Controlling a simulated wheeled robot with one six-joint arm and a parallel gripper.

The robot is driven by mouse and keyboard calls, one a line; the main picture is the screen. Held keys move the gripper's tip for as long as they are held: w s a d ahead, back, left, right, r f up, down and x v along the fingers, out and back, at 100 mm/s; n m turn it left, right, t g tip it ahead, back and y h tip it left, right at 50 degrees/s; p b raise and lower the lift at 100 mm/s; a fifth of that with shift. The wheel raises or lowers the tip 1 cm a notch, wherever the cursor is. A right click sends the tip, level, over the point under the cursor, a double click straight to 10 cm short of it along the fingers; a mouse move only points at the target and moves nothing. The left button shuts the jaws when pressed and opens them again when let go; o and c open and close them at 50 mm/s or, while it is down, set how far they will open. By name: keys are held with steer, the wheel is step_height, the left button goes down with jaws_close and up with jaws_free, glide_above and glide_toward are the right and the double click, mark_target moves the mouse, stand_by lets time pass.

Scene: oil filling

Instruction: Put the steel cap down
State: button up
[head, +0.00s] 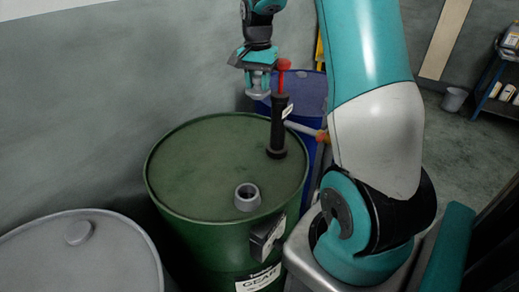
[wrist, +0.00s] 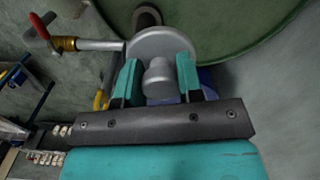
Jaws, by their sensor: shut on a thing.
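My gripper (head: 260,80) is shut on the steel cap (head: 257,94), a grey round disc with a knob. In the wrist view the cap (wrist: 160,44) sits between the teal fingers of my gripper (wrist: 159,75), which pinch its knob. The cap hangs in the air near the far rim of the green drum (head: 190,170), just left of the pump. Blue shows behind it. The green drum has a raised open neck (head: 247,197) on its top near the front, with nothing over it.
A black hand pump (head: 279,125) with a red knob and a side spout stands upright on the green drum, close to my gripper. A blue drum (head: 310,90) stands behind. A grey drum (head: 70,250) with a cap is at the left. The green drum's left top is clear.

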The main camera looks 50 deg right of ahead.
step_height(320, 180, down, 24)
steer(key=p, duration=0.4)
steer(key=shift+r+p, duration=0.25)
steer(key=shift+p, duration=0.15)
steer(key=shift+f, duration=0.2)
steer(key=o, duration=1)
steer(key=shift+r, duration=0.1)
